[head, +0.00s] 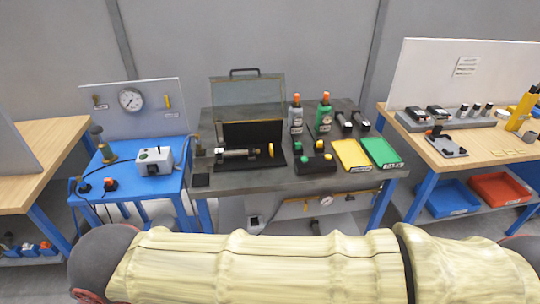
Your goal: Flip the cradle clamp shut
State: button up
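A dark metal workbench (225,187) stands in the middle of the head view. On it a black block-shaped holder (316,165) has green parts and an orange-tipped part on top; it may be the cradle, but its clamp is too small to tell open from shut. To its left, a metal cylinder fixture (240,153) with a yellow knob (270,150) sits on a black base under a raised clear cover (247,95). My arm, in a pale yellow sleeve, crosses the bottom of the view. My gripper is out of view.
Two bottles (325,118) with orange tops stand behind the holder. Yellow (351,155) and green (381,152) trays lie to its right. A blue table (131,184) with a gauge panel is at left; a wooden table (490,154) with bins below is at right.

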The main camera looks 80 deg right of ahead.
aim_at(219, 123)
jog(key=z, duration=2.4)
jog(key=i+j+u, duration=0.25)
jog(key=i, duration=0.15)
jog(key=i+u, duration=0.2)
jog(key=i, duration=0.25)
